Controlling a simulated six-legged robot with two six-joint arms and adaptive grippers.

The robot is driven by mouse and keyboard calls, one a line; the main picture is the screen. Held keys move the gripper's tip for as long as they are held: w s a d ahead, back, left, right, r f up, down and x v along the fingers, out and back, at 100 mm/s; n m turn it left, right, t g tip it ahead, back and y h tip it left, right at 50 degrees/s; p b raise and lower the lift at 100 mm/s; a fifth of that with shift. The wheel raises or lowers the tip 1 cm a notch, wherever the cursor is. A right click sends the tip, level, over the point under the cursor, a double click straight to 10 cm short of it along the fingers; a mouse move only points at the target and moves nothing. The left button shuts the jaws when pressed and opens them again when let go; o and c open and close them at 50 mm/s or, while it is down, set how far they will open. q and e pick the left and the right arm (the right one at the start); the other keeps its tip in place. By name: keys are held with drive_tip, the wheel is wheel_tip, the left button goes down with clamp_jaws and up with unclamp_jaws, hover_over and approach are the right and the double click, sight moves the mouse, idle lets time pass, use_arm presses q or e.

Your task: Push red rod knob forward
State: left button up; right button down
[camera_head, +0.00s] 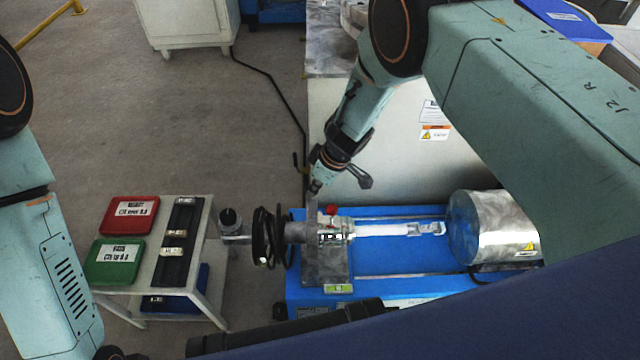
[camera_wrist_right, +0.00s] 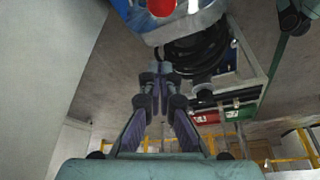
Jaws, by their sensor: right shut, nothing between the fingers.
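The red rod knob (camera_head: 332,210) sits on the metal fixture (camera_head: 318,262) at the left end of the blue machine (camera_head: 395,290). In the right wrist view the red knob (camera_wrist_right: 162,7) is at the top edge, partly cut off. My right gripper (camera_head: 316,187) is just behind and slightly left of the knob in the head view, pointing down, with a gap between them. In the wrist view my right gripper (camera_wrist_right: 158,75) has its fingers together and empty. My left arm shows at the left of the head view, but its gripper is out of frame.
A small white table (camera_head: 207,235) left of the machine carries a red case (camera_head: 128,215), a green case (camera_head: 115,262) and a black tray (camera_head: 180,235). A pale cabinet (camera_head: 385,190) stands behind.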

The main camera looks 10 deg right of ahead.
sight(333, 205)
wheel_tip(333, 205, down, 4)
drive_tip(key=shift+w+a+r+b, duration=0.1)
drive_tip(key=shift+w+r+b, duration=0.05)
drive_tip(key=shift+b, duration=0.5)
drive_tip(key=shift+s+d, duration=0.95)
drive_tip(key=shift+d, duration=0.2)
drive_tip(key=shift+s+d+p, duration=0.15)
drive_tip(key=shift+d, duration=0.4)
drive_tip(key=shift+s+d+p, duration=0.15)
drive_tip(key=shift+d, duration=0.4)
drive_tip(key=shift+r, duration=0.1)
drive_tip(key=v, duration=1.1)
drive_tip(key=shift+r, duration=0.3)
drive_tip(key=shift+s+d, duration=0.1)
